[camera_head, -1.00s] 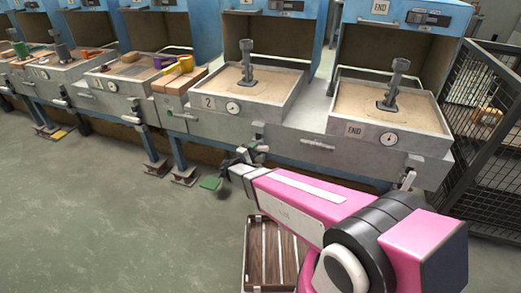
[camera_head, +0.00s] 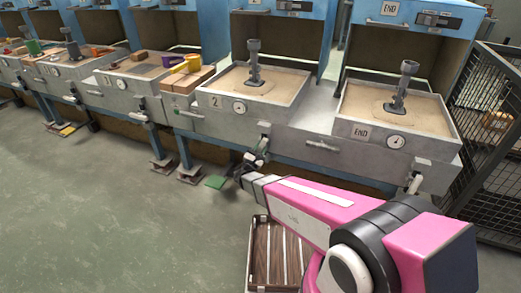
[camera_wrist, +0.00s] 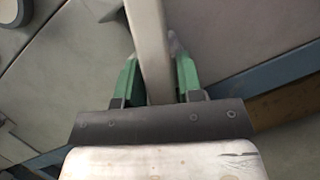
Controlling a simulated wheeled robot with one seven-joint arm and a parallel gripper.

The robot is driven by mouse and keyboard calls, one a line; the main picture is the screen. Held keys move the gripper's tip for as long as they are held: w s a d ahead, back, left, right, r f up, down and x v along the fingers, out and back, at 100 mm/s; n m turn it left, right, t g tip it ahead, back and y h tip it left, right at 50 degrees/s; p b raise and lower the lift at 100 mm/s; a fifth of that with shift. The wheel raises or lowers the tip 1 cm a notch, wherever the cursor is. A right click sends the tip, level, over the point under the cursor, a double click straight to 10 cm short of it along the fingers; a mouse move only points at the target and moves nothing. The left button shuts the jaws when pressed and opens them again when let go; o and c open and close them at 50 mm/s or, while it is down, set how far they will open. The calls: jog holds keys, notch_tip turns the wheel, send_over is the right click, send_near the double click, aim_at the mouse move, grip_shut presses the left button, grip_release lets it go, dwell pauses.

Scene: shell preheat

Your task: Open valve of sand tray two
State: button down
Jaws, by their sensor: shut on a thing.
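Sand tray two (camera_head: 275,115) is a grey metal tray of sand with a "2" plate and a round gauge on its front. Its valve (camera_head: 264,142) is under the tray's front right corner. My gripper (camera_head: 257,158) is at this valve, below the tray. In the wrist view, the green fingers of my gripper (camera_wrist: 158,78) stand on either side of a pale bar, the valve lever (camera_wrist: 150,40), and are shut on it. In the head view the lever is small and partly hidden by the gripper, so its exact angle is hard to tell.
The END tray (camera_head: 430,145) is at the right with its own valve handle (camera_head: 414,184) below. A mesh cage (camera_head: 490,130) stands at the far right. A slatted wooden crate (camera_head: 277,255) is on the floor by my arm.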

jog(key=shift+n+t+y, duration=0.35)
jog(key=shift+n+y, duration=0.35)
jog(key=shift+n, duration=0.8)
jog(key=shift+n+t+y, duration=0.35)
jog(key=shift+n+y, duration=0.35)
jog(key=shift+n, duration=1.1)
jog(key=c, duration=0.9)
grip_release()
jog(key=v, duration=1)
jog(key=shift+s+f, duration=0.25)
jog(key=shift+s, duration=0.1)
